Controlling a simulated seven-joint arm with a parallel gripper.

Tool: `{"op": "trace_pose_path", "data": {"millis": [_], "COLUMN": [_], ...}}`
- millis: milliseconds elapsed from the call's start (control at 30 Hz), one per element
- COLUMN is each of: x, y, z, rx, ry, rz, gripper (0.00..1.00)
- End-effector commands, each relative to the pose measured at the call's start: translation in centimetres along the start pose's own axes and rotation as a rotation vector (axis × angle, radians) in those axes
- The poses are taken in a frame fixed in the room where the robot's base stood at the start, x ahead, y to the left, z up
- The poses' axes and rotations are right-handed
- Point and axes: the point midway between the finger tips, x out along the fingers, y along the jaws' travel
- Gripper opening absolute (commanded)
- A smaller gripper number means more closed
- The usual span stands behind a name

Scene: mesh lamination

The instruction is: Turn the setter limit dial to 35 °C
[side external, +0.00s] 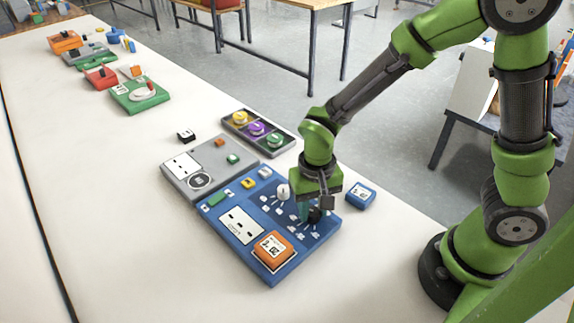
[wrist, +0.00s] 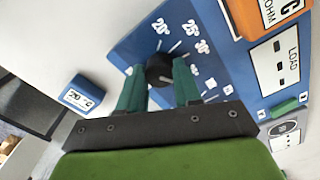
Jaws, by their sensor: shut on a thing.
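The black setter dial (wrist: 159,70) sits on the blue panel (wrist: 132,45), with printed marks around it. In the wrist view, 20° and 25° read clearly; a mark like 30 is partly legible. The other marks are too small or covered. My gripper (wrist: 160,78) is shut on the dial, with a green finger on either side. The dial's pointer is not clear. In the side view, the dial (side external: 316,215) shows beside the fingers of my gripper (side external: 308,212), which points down at the panel's right part.
An orange block (side external: 273,250) sits at the panel's front. A loose blue block (side external: 360,194) lies just right of the panel. A grey panel (side external: 208,163) and a dark tray (side external: 258,133) lie behind.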

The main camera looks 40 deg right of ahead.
Motion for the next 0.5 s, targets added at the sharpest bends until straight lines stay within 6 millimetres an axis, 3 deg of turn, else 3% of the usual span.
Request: {"op": "trace_pose_path", "data": {"millis": [300,333,500], "x": [-0.08,-0.08,-0.05], "y": [0.01,0.02,0.01], "z": [0.02,0.02,0.01], "rx": [0.006,0.006,0.004], "ry": [-0.002,-0.002,-0.001], "rz": [0.000,0.000,0.000], "gripper": [0.03,0.35,0.59]}}
